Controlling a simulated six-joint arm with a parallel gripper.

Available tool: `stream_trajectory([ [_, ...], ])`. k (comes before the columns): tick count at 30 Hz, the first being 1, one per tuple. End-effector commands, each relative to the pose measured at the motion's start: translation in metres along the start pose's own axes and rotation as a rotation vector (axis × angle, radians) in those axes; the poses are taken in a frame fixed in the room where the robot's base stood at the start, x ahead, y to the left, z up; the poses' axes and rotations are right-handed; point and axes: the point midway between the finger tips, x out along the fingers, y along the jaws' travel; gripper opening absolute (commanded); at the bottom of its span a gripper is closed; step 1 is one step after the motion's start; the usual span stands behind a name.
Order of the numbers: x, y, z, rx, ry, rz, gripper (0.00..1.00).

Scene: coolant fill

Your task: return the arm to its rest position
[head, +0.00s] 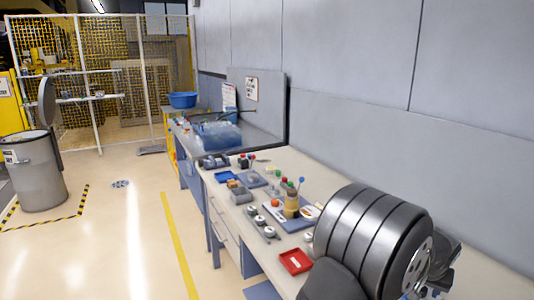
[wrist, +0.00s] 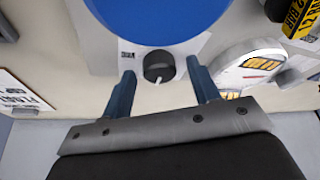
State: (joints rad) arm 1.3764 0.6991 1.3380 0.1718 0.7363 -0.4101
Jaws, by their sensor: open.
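My gripper (wrist: 160,68) shows in the wrist view with its two blue fingers apart and nothing held between them. Beyond the fingertips, a dark round opening or knob (wrist: 158,72) with a small pale pin sits in a white plate. I cannot tell how far it is from the fingers. A large blue round thing (wrist: 155,15) fills the top middle of that view. In the head view, my grey arm covers the lower right, and my gripper cannot be made out there.
The workbench (head: 262,280) holds a red tray (head: 296,261), a blue tray (head: 227,177) and several small items. A blue basin (head: 183,99) stands farther back. A wall (head: 360,130) runs along the right. The floor left of the bench is clear up to a grey bin (head: 38,180).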

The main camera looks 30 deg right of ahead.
Motion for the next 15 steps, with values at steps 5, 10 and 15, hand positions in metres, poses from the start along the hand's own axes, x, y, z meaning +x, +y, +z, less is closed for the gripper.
stream_trajectory([
  [5,0.0000,-0.0010,-0.0003,0.081,0.001,0.035,0.56],
  [10,0.0000,-0.0011,-0.0003,0.139,0.001,0.058,0.56],
  [15,-0.0001,-0.0011,-0.0003,0.165,0.001,0.070,0.56],
])
